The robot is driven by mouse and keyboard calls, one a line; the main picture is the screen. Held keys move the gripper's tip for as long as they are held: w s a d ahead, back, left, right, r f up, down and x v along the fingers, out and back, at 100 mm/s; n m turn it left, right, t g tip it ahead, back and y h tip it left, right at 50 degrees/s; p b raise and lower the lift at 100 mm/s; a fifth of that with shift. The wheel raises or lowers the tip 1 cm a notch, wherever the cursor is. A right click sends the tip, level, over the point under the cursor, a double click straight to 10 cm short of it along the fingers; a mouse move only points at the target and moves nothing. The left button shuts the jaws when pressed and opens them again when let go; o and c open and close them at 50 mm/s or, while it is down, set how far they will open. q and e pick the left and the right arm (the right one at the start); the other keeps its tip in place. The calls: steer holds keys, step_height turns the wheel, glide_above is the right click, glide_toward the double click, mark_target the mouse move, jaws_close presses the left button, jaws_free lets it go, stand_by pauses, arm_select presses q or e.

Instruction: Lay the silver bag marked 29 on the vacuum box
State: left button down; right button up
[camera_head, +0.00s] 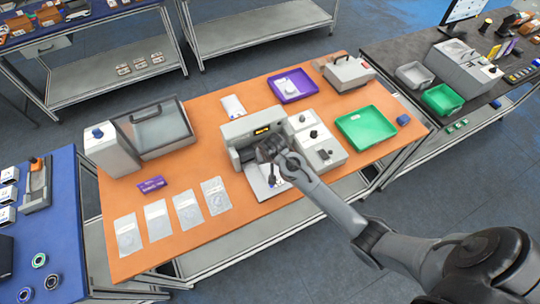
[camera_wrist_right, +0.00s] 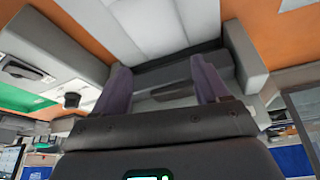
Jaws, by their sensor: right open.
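Several flat silver bags lie in a row on the orange table, at its front left: one (camera_head: 128,235), then another (camera_head: 157,220), a third (camera_head: 187,210) and one nearest the middle (camera_head: 215,196). Their markings are too small to read, so I cannot tell which is 29. A grey box with a raised lid (camera_head: 165,128) stands at the back left; I cannot tell if it is the vacuum box. My right gripper (camera_head: 270,172) is low at the front of a grey machine with a lit display (camera_head: 237,130). Its fingers (camera_wrist_right: 162,85) are open, with no bag visible between them.
A purple tray (camera_head: 292,85), a green tray (camera_head: 366,130) and a pale packet (camera_head: 232,106) occupy the back and right. Right of the machine is a white unit (camera_head: 322,155). My right arm crosses the front right edge.

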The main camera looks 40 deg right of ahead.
steer(key=s+a+r+n, duration=0.1)
steer(key=s+a, duration=0.2)
steer(key=s, duration=0.3)
steer(key=s+a+r+n+y, duration=0.1)
steer(key=s+a+n, duration=0.1)
steer(key=s, duration=0.5)
steer(key=shift+a+r+n, duration=0.25)
steer(key=shift+a+n, duration=0.05)
steer(key=shift+a, duration=0.45)
steer(key=o, duration=0.3)
steer(key=s+a+r+n, duration=0.1)
steer(key=s, duration=0.3)
steer(key=s+a+r+n+y, duration=0.1)
steer(key=s+a, duration=0.1)
steer(key=s, duration=0.2)
steer(key=s+a+r+n, duration=0.1)
steer(key=s+r, duration=0.1)
steer(key=s, duration=0.2)
steer(key=shift+s+a+n, duration=0.15)
steer(key=shift+s+n, duration=0.25)
steer(key=shift+o, duration=0.9)
steer(key=shift+s+a+r, duration=0.1)
steer(key=shift+s+r, duration=0.15)
steer(key=shift+s, duration=0.1)
